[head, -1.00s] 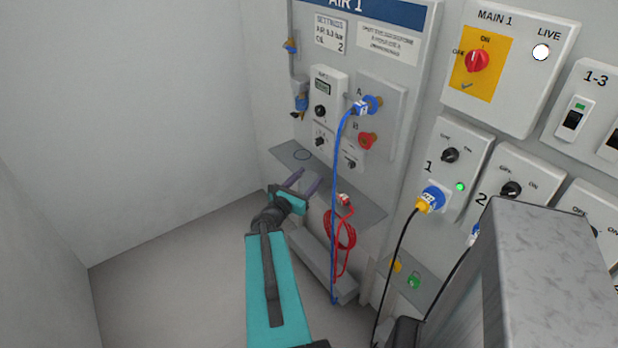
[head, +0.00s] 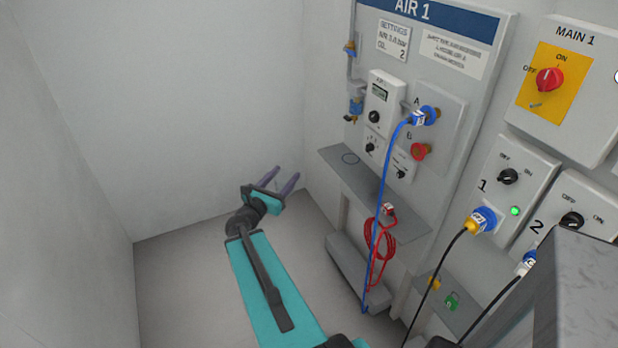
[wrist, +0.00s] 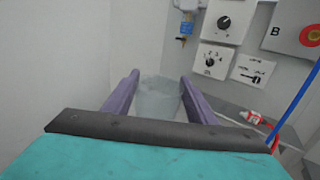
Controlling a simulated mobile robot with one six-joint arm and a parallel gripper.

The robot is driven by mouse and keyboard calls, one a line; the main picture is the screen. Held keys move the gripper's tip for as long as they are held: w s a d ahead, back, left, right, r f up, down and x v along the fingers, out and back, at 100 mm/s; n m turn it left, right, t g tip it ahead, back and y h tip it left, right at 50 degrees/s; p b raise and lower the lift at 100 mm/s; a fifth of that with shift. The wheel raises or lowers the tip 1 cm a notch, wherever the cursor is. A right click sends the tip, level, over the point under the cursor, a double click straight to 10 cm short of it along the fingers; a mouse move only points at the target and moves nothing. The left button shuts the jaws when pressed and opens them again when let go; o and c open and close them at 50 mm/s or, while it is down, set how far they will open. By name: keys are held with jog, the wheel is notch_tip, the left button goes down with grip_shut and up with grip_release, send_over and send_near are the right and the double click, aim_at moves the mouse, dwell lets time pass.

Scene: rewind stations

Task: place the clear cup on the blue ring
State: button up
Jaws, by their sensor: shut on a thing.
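The clear cup (wrist: 158,98) shows in the wrist view as a pale, see-through, upright shape between the two purple fingers. My gripper (wrist: 158,90) is shut on it. In the head view my gripper (head: 285,177) is in the air left of the grey shelf, and the cup is too faint to make out there. The blue ring (head: 350,158) is a thin dark outline on the left end of the shelf (head: 345,172), to the right of my fingertips in the picture. Nothing stands on the ring. I cannot make out the ring in the wrist view.
The AIR 1 panel with knobs rises behind the shelf. A blue hose (head: 384,200) hangs in front of the shelf, beside a coiled red hose (head: 380,240). A filter unit (head: 355,105) hangs above the ring. Open floor lies left of the shelf.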

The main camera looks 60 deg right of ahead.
jog(key=w+a+r+n+t+y, duration=0.1)
jog(key=w+a+r+n+t, duration=0.15)
jog(key=w+a, duration=0.75)
jog(key=w+a+r+n+t, duration=0.1)
jog(key=w+a+t, duration=0.2)
jog(key=w+a, duration=0.75)
jog(key=a+r+n+t+y, duration=0.1)
jog(key=a+n+t+y, duration=0.2)
jog(key=a, duration=2.8)
jog(key=shift+a+r+t, duration=0.25)
jog(key=shift+a+t, duration=0.15)
jog(key=shift+t, duration=0.35)
jog(key=shift+w+n, duration=0.25)
